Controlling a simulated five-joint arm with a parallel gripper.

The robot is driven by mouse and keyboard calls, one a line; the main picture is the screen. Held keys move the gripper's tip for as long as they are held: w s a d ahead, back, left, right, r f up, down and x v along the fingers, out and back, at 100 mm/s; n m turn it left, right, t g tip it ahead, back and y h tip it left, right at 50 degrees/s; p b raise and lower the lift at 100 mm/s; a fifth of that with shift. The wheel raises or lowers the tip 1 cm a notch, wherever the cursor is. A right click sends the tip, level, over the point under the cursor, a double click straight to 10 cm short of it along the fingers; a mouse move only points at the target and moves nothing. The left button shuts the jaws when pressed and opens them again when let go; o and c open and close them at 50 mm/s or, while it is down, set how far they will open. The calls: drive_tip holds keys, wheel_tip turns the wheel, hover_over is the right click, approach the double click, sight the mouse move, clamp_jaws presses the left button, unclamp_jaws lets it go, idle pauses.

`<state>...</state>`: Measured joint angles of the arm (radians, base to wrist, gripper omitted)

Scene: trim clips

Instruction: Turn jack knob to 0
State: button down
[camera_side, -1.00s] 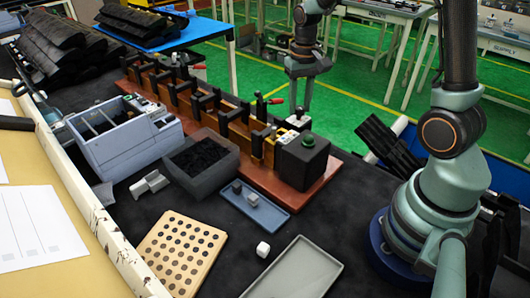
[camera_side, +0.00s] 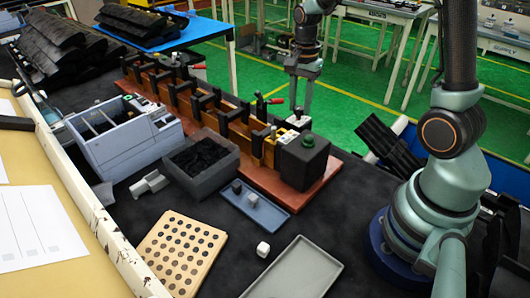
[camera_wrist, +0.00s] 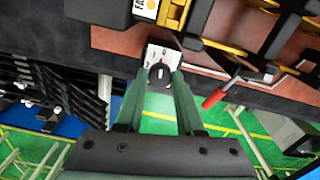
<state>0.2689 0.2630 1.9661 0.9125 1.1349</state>
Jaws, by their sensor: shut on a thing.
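The jack knob (camera_wrist: 161,75) is small and dark, on a white plate with dark and red marks (camera_wrist: 160,54) at the edge of the long wooden base. In the side view the plate (camera_side: 298,121) sits behind the black box with the green button. My gripper (camera_wrist: 161,72) comes down over the knob, with one greenish finger on each side. It is shut on the knob. In the side view my gripper (camera_side: 299,108) stands upright above the plate. The fingers partly hide the knob, and I cannot read which number it points to.
A red-handled clamp (camera_wrist: 217,95) lies close to the right of my fingers in the wrist view. The black box (camera_side: 303,164) stands in front of the plate in the side view. Toggle clamps line the wooden base (camera_side: 240,146). Green floor shows beyond the bench edge.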

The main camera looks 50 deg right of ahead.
sight(300, 107)
drive_tip(key=shift+r+m, duration=0.1)
drive_tip(key=shift+m, duration=0.8)
drive_tip(key=c, duration=0.5)
unclamp_jaws()
drive_tip(key=shift+c, duration=0.2)
wheel_tip(300, 107, up, 12)
